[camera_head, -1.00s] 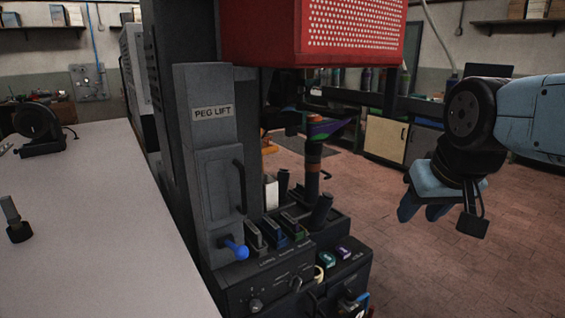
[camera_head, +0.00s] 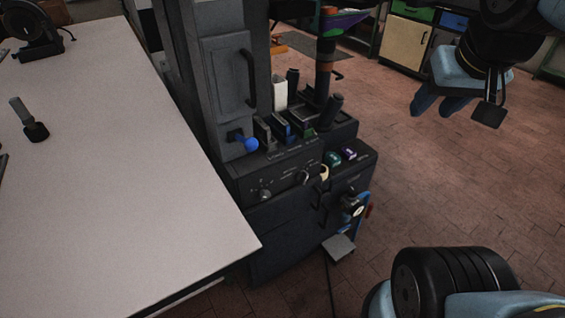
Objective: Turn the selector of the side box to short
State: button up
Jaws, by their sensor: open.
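The dark side box (camera_head: 240,189) stands at the foot of the grey machine column, beside the white table. Its front panel carries two dials: a small left one (camera_head: 265,194) and a right one (camera_head: 303,177). The lettering is too small to read, so I cannot tell which is the selector or where it points. My gripper (camera_head: 438,103) is at the upper right, open and empty, with its blue fingers pointing down. It is well apart from the box, above the brick floor.
A blue-knobbed lever (camera_head: 250,144) sticks out just above the panel. Several upright handles and green and purple buttons (camera_head: 348,153) crowd the box top. The white table (camera_head: 120,180) borders it on the left. A pedal (camera_head: 339,247) sits low in front.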

aim_at(302, 175)
jog(key=u, duration=0.35)
jog(key=k, duration=0.9)
jog(key=z, duration=0.85)
